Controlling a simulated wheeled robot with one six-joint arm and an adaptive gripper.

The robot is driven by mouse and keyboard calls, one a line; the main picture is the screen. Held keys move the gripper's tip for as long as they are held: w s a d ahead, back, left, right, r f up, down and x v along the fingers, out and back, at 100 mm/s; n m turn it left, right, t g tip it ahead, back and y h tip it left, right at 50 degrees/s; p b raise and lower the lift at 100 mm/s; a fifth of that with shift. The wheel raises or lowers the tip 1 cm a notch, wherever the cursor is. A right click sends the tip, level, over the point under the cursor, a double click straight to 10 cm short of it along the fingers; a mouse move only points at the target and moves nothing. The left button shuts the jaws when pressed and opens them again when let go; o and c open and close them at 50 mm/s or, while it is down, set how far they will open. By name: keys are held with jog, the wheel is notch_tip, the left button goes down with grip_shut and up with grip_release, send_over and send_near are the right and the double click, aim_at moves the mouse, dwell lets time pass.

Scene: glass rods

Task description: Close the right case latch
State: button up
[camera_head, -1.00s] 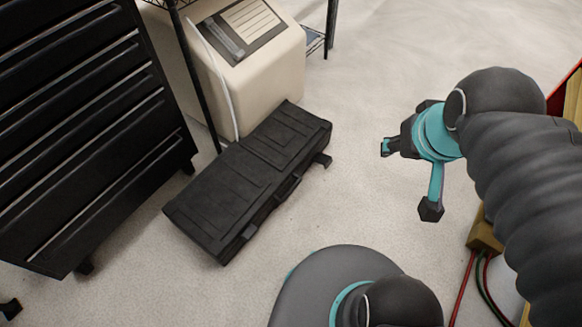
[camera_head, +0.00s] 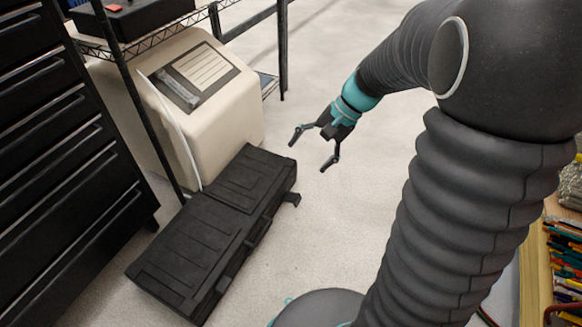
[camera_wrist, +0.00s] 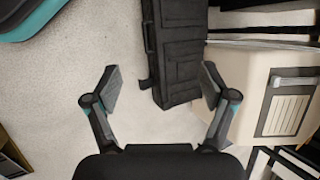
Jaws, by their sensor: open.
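The long black case (camera_head: 205,235) lies closed on the floor. It also shows in the wrist view (camera_wrist: 180,60), with its near end between and beyond my fingers. The right case latch (camera_head: 291,198) sticks out from the case's front side near the far right end; in the wrist view it is a small dark tab (camera_wrist: 146,84) at the case's left edge. The left latch (camera_head: 223,285) looks flat against the case. My gripper (camera_head: 310,154) is open and empty, above the floor beyond the case's right end. Both spread fingers show in the wrist view (camera_wrist: 160,82).
A beige machine (camera_head: 185,100) stands directly behind the case, beside a wire shelf (camera_head: 150,40). A black drawer cabinet (camera_head: 60,160) stands at left. A shelf with colourful items (camera_head: 565,250) is at right. The floor (camera_head: 300,240) in front of the case is clear.

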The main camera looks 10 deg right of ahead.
jog(key=w+d+f+m+y+b, duration=0.25)
jog(key=w+f+m+y, duration=0.2)
jog(key=w+f, duration=0.65)
jog(key=w+d+f+m+t+y+b, duration=0.2)
jog(key=d+f+m+t, duration=0.15)
jog(key=f, duration=0.95)
jog(key=w+d+f+m+t+y+b, duration=0.1)
jog(key=w+d+f+m+t+y, duration=0.3)
jog(key=f, duration=0.8)
jog(key=m+t+h+b, duration=0.2)
jog(key=m+t, duration=0.1)
jog(key=m, duration=0.3)
send_near(299, 201)
jog(key=shift+s+d+r, duration=0.15)
jog(key=shift+s+d, duration=0.45)
jog(key=shift+s+d+r, duration=0.15)
jog(key=shift+s+d, duration=0.45)
jog(key=shift+f+h, duration=0.2)
jog(key=shift+h, duration=0.05)
jog(key=x, duration=1.3)
jog(key=shift+w+a+r, duration=0.15)
jog(key=shift+w+a, duration=0.05)
jog(key=shift+w, duration=0.05)
